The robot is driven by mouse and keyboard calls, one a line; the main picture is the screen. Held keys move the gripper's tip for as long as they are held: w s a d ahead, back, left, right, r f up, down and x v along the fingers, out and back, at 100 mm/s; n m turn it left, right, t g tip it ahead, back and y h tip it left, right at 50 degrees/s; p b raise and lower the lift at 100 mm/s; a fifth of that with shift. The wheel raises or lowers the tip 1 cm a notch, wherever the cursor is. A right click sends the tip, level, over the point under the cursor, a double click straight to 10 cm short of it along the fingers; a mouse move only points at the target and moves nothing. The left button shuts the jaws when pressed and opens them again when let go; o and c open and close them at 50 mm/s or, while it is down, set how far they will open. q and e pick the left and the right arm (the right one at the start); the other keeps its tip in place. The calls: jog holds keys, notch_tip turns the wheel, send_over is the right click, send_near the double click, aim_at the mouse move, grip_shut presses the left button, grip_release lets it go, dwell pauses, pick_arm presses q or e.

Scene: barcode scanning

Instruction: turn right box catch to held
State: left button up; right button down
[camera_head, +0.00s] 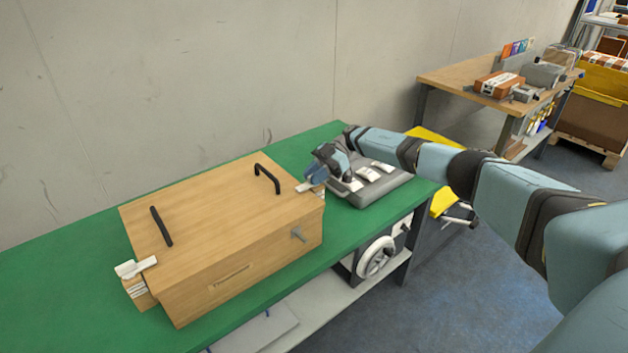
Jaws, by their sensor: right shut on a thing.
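A wooden box (215,235) with two black handles on its lid sits on the green table. The right box catch (306,187) is a small white piece at the box's upper right end, partly covered by my gripper. My right gripper (317,176) is shut on this catch, with its arm reaching in from the right. The left box catch (136,267) is white and sits at the box's left end. My left gripper is out of view. The exact angle of the right catch is hard to tell.
A wheel (376,257) is below the table edge. A wooden workbench (450,82) stands at the back right.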

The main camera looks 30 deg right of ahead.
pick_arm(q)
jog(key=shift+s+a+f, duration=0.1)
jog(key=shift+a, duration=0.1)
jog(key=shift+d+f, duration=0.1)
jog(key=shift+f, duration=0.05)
pick_arm(e)
jog(key=c, duration=1.2)
grip_release()
jog(key=shift+o, duration=0.2)
pick_arm(q)
jog(key=b, duration=0.3)
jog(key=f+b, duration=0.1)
jog(key=b, duration=0.2)
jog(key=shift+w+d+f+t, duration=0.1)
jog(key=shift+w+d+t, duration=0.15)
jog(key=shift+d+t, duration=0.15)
pick_arm(e)
jog(key=v, duration=1.3)
jog(key=shift+d, duration=0.35)
jog(key=shift+r, duration=0.1)
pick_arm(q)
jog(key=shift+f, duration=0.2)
